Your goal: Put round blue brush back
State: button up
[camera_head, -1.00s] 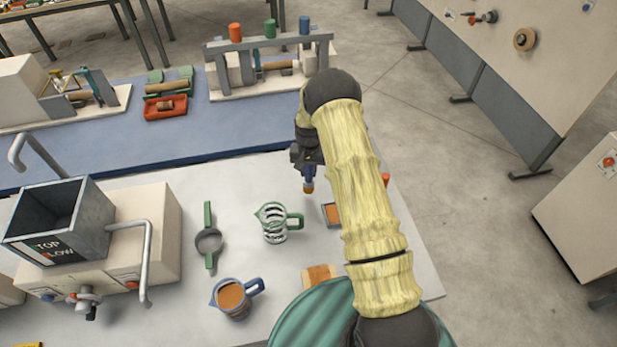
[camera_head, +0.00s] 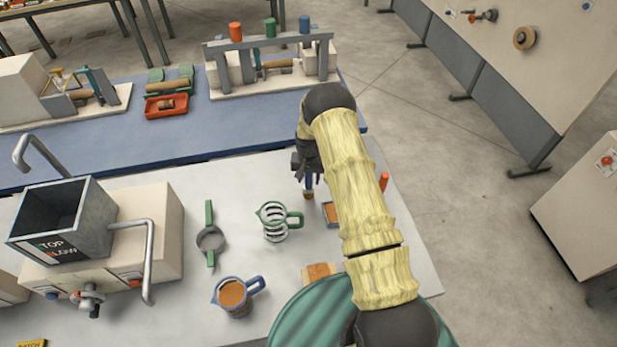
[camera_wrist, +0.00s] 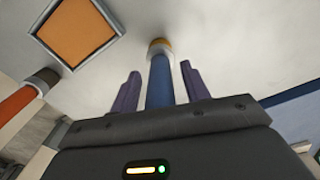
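The round blue brush (camera_head: 309,188) has a blue handle and a tan lower end. It is upright under my gripper, its tan end at or near the white table top; I cannot tell if it touches. In the wrist view the brush (camera_wrist: 161,80) lies between the two purple fingers of my gripper (camera_wrist: 160,85), with a visible gap on each side. The gripper looks open around the handle. In the head view my gripper (camera_head: 306,168) is partly hidden by my arm.
An orange-filled square tray (camera_head: 331,213) and a red-handled brush (camera_head: 384,181) stand to the right of the blue brush. A green-handled measuring cup (camera_head: 275,222), a strainer (camera_head: 210,238) and a blue-handled jug (camera_head: 234,295) stand nearby. A blue-topped bench (camera_head: 200,137) lies behind.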

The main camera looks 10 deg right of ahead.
notch_tip(320, 180, up, 12)
jog(key=b, duration=0.5)
jog(key=shift+r, duration=0.15)
dwell(0.3)
dwell(0.4)
jog(key=s+r+n+t, duration=0.1)
jog(key=s+r, duration=0.3)
jog(key=s, duration=0.5)
jog(key=s+r+n, duration=0.1)
jog(key=s+r, duration=0.4)
jog(key=s, duration=0.4)
jog(key=s+r+n+t, duration=0.1)
jog(key=s+r, duration=0.4)
jog(key=s, duration=0.5)
jog(key=shift+r+n+t, duration=0.25)
jog(key=shift+n+t, duration=0.05)
jog(key=shift+s, duration=0.1)
